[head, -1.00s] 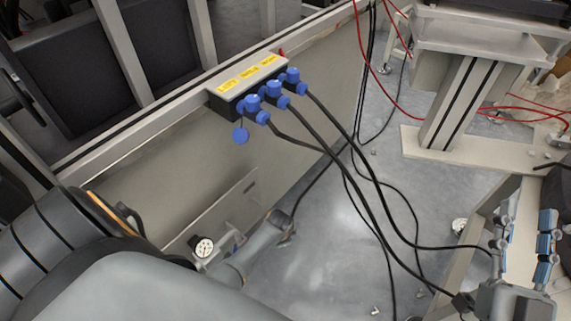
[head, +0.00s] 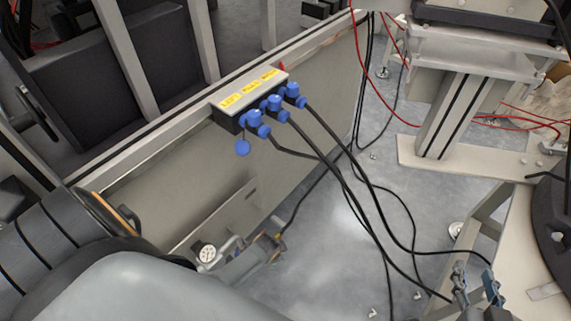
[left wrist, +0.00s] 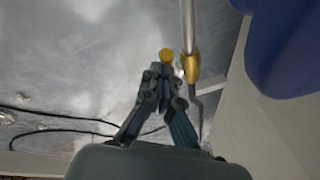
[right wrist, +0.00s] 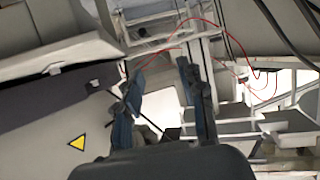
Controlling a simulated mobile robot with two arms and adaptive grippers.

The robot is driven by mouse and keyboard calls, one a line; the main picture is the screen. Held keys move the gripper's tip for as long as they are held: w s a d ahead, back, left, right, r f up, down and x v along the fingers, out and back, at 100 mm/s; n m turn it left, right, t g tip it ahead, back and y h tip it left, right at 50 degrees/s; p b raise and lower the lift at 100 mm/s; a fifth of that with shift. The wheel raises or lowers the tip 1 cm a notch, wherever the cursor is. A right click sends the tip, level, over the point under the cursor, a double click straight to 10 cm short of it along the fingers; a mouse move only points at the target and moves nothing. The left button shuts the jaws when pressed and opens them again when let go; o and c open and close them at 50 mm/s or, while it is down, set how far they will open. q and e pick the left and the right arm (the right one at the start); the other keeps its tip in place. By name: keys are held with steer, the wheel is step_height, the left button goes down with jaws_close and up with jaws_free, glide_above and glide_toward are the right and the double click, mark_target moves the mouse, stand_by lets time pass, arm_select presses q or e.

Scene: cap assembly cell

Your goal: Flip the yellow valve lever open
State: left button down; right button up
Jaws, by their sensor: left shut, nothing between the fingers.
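The yellow lever end (left wrist: 166,55) shows in the left wrist view as a small rounded yellow piece just beyond my left fingertips. A brass-coloured fitting (left wrist: 190,66) on a grey pipe stands right beside it. A small yellow spot (head: 278,236) shows near the left gripper in the head view. My left gripper (left wrist: 164,78) is shut and empty, its tips close to the yellow piece; I cannot tell whether they touch. My right gripper (head: 476,283) is open and empty at the lower right, also seen in the right wrist view (right wrist: 160,85).
A round gauge (head: 207,253) sits left of my left gripper. A labelled box (head: 229,107) with blue connectors (head: 269,104) is on the beam above. Black cables (head: 345,185) hang across the floor. A large blue part (left wrist: 287,45) is close in the left wrist view.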

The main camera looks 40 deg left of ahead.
stand_by(0.6)
arm_select(q)
steer(key=shift+w+f+b, duration=0.1)
steer(key=shift+w+b, duration=0.2)
steer(key=shift+w, duration=0.5)
arm_select(e)
steer(key=shift+w+a+r+t, duration=0.15)
steer(key=shift+w+r+t, duration=0.1)
steer(key=shift+r+t, duration=0.25)
steer(key=shift+w+a+r+t, duration=0.15)
steer(key=shift+w+r+t, duration=0.15)
steer(key=shift+r, duration=0.35)
